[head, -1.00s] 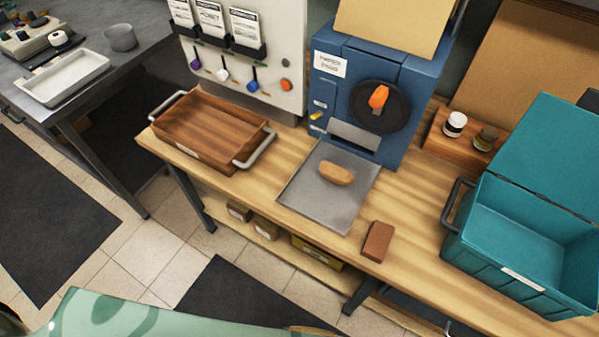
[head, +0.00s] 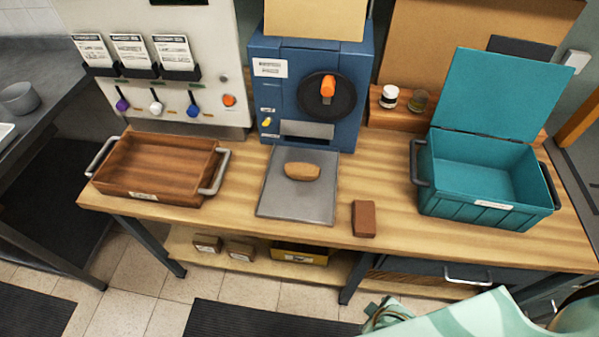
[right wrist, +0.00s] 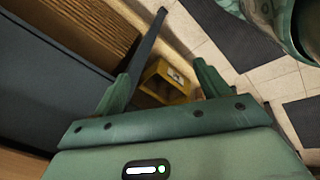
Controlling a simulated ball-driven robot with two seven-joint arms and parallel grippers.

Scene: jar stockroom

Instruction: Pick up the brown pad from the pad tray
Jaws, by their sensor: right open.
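A tan, rounded pad-like piece (head: 302,171) lies on a grey metal plate (head: 296,207) in front of the blue press. A reddish-brown block (head: 363,218) lies on the bench to the right of the plate. A wooden tray (head: 143,195) with two metal handles stands at the bench's left end and looks empty; its label is too small to read. I cannot tell which of these is the brown pad or the pad tray. My right gripper (right wrist: 160,80) is open and empty, low in front of the bench. My left gripper is not in view.
The blue press (head: 311,90) stands behind the plate. A yellow box (head: 299,254) sits on the lower shelf, also in the right wrist view (right wrist: 165,82). The bench's front edge is clear.

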